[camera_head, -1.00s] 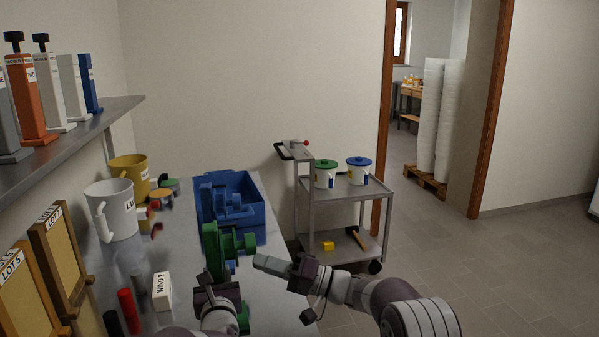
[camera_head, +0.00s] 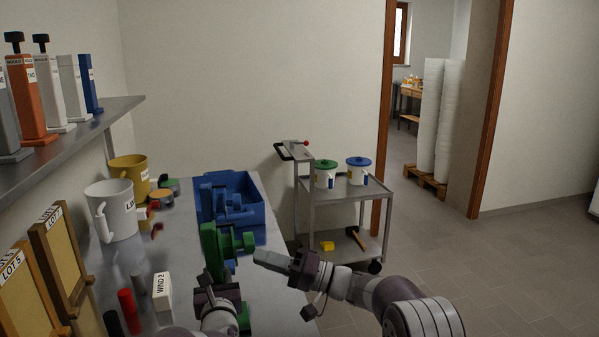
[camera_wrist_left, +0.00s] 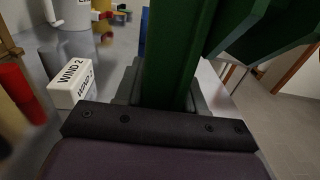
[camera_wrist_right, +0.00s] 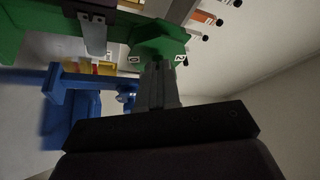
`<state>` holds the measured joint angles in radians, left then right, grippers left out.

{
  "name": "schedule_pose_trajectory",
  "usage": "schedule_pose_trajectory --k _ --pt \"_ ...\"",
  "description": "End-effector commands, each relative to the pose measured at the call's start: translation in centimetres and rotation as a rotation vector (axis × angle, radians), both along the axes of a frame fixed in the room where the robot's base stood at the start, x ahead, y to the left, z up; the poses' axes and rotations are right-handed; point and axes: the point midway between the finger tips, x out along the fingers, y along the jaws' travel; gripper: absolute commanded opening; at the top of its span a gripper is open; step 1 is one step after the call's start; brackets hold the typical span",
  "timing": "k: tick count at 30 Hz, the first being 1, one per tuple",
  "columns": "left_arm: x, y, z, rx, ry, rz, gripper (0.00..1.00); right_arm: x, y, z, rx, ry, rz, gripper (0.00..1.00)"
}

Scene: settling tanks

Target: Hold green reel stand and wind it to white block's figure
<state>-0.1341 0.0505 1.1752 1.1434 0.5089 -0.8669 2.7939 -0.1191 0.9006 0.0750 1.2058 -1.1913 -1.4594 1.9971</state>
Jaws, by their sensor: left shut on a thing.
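The green reel stand (camera_head: 210,240) stands on the steel bench, its reel (camera_head: 243,243) on the right side. My left gripper (camera_head: 218,284) is shut on the stand's green post (camera_wrist_left: 178,60). The white block (camera_head: 162,291) lies to the left of it and reads "WIND 2"; it also shows in the left wrist view (camera_wrist_left: 72,82). My right gripper (camera_head: 265,260) is just right of and below the reel. In the right wrist view its fingers (camera_wrist_right: 158,84) look together, close to the green disc (camera_wrist_right: 160,45) with small white number labels. Whether they touch it is unclear.
A blue crate (camera_head: 258,216) with blue parts stands behind the stand. A white mug (camera_head: 118,212) and a yellow mug (camera_head: 130,172) stand at the left. A grey trolley (camera_head: 342,188) with two buckets stands beyond the bench.

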Motion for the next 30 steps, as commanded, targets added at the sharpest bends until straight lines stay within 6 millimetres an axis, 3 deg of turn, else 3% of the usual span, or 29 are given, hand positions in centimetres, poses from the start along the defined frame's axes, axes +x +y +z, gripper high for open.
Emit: schedule_pose_trajectory --k 13,24,30 --pt "-0.1 -0.1 -0.4 0.001 0.009 -0.002 0.00 -0.8 -0.2 -0.4 -0.001 0.001 0.004 0.00" --pt "0.0 0.0 -0.3 -0.001 0.006 -0.001 0.00 0.5 -5.3 -0.5 -0.002 0.002 0.003 0.00" --pt "0.0 0.0 -0.2 -0.001 0.004 0.000 0.00 0.7 -6.0 -0.5 -0.002 0.004 0.004 0.00"
